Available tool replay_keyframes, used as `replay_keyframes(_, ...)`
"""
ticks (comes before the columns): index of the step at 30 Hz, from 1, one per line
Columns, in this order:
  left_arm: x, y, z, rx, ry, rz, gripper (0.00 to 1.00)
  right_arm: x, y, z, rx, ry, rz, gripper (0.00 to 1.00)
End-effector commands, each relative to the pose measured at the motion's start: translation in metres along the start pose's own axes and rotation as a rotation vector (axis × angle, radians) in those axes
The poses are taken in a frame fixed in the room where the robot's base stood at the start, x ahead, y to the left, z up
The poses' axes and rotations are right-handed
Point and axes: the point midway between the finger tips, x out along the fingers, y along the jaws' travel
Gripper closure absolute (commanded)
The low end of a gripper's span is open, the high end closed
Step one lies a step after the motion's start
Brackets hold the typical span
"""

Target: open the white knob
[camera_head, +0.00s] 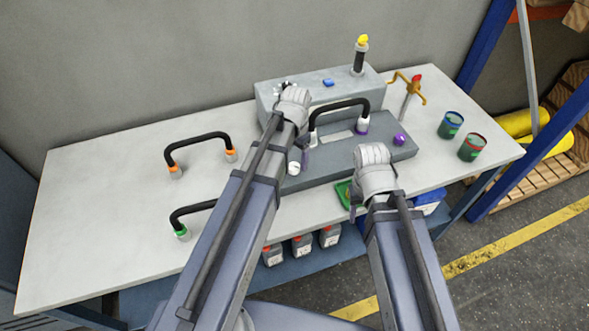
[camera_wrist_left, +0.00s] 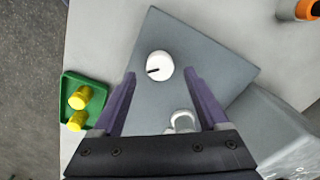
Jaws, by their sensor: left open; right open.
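The white knob (camera_wrist_left: 159,66) is round with a short black mark on its top. It sits on a grey plate (camera_wrist_left: 205,55) in the left wrist view. In the head view the knob (camera_head: 293,168) shows at the left end of the grey base (camera_head: 330,165), beside my left arm. My left gripper (camera_wrist_left: 160,76) is open, with its purple fingers pointing toward the knob, one to each side in the picture. I see no contact with it. My right gripper (camera_head: 356,208) is open and empty near the table's front edge, its fingers mostly hidden by its wrist.
A black handle (camera_head: 340,103) arches over the grey base, near a purple knob (camera_head: 400,139). A green tray (camera_wrist_left: 68,85) with yellow pieces lies to the left in the wrist view. Two cans (camera_head: 451,124) stand at right. The table's left part (camera_head: 90,215) is clear.

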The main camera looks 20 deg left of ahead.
Motion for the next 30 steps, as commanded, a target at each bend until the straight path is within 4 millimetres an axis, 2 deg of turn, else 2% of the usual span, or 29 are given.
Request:
replay_keyframes(1,0.014,0.000,0.000,0.000,0.000,0.000,0.23,0.014,-0.001,-0.001,0.000,0.000,0.000,0.50)
replay_keyframes(6,0.029,0.000,0.000,0.000,0.000,0.000,0.23,0.029,-0.003,-0.002,0.000,0.000,0.000,0.50)
replay_keyframes(17,0.030,0.000,0.000,0.000,0.000,0.000,0.23,0.030,-0.003,-0.002,0.000,0.000,0.000,0.50)
replay_keyframes(30,0.030,0.000,0.000,0.000,0.000,0.000,0.73,0.030,-0.003,-0.002,0.000,0.000,0.000,0.50)
